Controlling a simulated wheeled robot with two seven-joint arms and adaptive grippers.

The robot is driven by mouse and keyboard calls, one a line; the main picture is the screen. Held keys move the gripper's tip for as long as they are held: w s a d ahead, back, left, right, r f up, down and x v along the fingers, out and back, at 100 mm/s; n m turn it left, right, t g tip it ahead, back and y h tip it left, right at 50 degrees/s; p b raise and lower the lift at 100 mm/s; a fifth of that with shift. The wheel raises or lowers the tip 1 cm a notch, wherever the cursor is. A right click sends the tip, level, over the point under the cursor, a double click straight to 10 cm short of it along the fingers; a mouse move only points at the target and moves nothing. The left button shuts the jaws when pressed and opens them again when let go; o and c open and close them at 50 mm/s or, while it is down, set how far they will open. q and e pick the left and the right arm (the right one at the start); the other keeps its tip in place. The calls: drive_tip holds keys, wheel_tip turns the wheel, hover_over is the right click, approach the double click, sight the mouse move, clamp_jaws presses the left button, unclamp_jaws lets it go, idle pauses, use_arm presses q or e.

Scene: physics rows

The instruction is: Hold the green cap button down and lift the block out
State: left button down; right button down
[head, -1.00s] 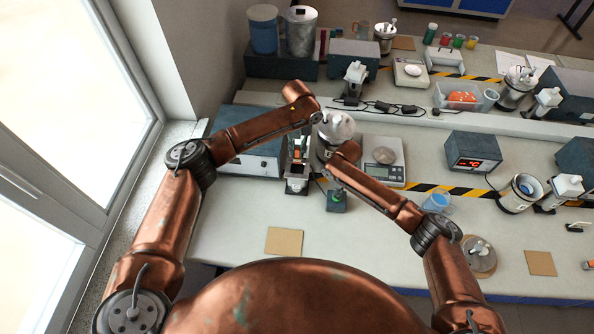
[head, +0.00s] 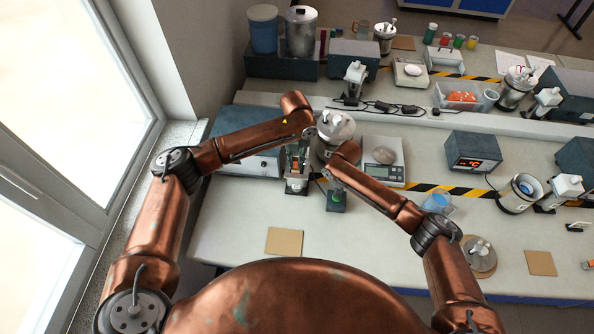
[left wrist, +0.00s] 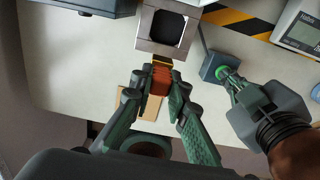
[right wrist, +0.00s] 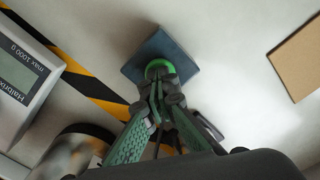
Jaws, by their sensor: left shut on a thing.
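My left gripper (head: 297,158) is shut on an orange-brown block (left wrist: 161,80), which sits between its fingertips in the left wrist view. Beside the block in that view is a grey metal holder (left wrist: 143,30) with an empty-looking dark square opening (left wrist: 170,28). The holder also shows in the head view (head: 295,188), below the left gripper. My right gripper (right wrist: 159,92) has its fingertips together at the green cap button (right wrist: 157,66) on a dark blue-grey box (right wrist: 178,50). The fingertips partly cover the cap. How far it is pressed I cannot tell.
A scale (head: 385,174) and a metal pot (head: 336,127) stand behind the right gripper. A blue-grey instrument (head: 250,163) is under my left arm. A tan square mat (head: 285,241) lies in front, with clear bench around it.

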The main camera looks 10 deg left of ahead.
use_arm(q)
drive_tip(key=s, duration=0.6)
idle(0.4)
drive_tip(key=shift+s, duration=0.1)
use_arm(e)
drive_tip(key=shift+r, duration=3)
